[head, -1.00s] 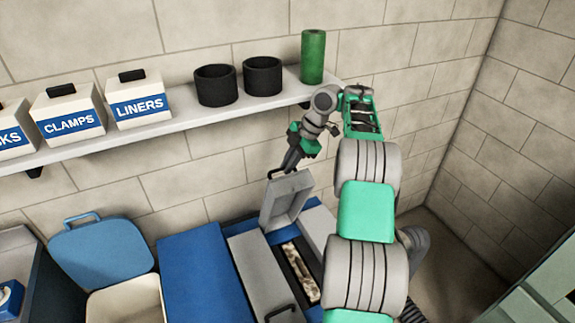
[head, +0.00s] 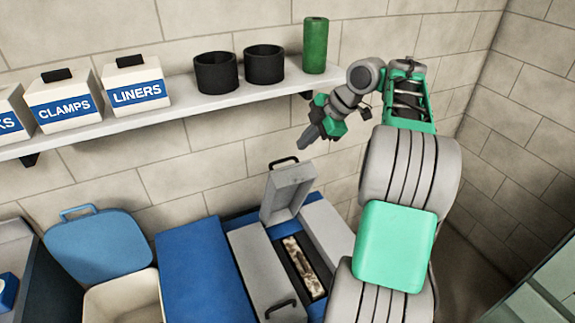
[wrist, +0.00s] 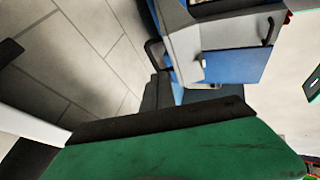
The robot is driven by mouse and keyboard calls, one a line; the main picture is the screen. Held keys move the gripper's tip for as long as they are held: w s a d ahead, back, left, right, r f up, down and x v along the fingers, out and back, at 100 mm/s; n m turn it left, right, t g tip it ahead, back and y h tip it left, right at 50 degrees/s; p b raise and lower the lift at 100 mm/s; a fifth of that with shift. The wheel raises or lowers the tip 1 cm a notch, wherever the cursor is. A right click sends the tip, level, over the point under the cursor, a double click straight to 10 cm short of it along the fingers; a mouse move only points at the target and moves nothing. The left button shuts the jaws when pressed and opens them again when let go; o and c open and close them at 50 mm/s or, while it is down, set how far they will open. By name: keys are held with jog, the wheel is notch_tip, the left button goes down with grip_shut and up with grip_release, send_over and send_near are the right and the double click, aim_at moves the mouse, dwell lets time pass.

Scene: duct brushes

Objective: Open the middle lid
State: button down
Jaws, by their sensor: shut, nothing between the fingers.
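The middle lid (head: 287,191) is grey with a black handle on its free edge and stands up, tilted back, at the rear of the blue box. The narrow compartment (head: 303,268) in front of it is open and shows a pale, mottled item inside. My gripper (head: 308,141) is shut and empty, up and to the right of the lid and apart from it. In the wrist view the grey box top with black handles shows beyond my gripper's green and black body.
A closed grey lid (head: 266,275) lies left of the open compartment, and another grey panel (head: 327,232) lies right. A shelf (head: 185,106) with labelled boxes, black cups and a green cylinder runs above. A cream bin (head: 125,298) with a raised blue lid stands left.

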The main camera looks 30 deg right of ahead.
aim_at(287, 159)
jog(key=shift+s+a+r, duration=0.15)
jog(key=shift+s+r, duration=0.15)
jog(key=shift+s, duration=0.1)
jog(key=x, duration=0.9)
jog(key=shift+w+f, duration=0.3)
jog(key=shift+w, duration=0.1)
jog(key=w+p, duration=0.3)
jog(key=w, duration=0.5)
jog(key=shift+r, duration=0.35)
jog(key=shift+s+r, duration=0.1)
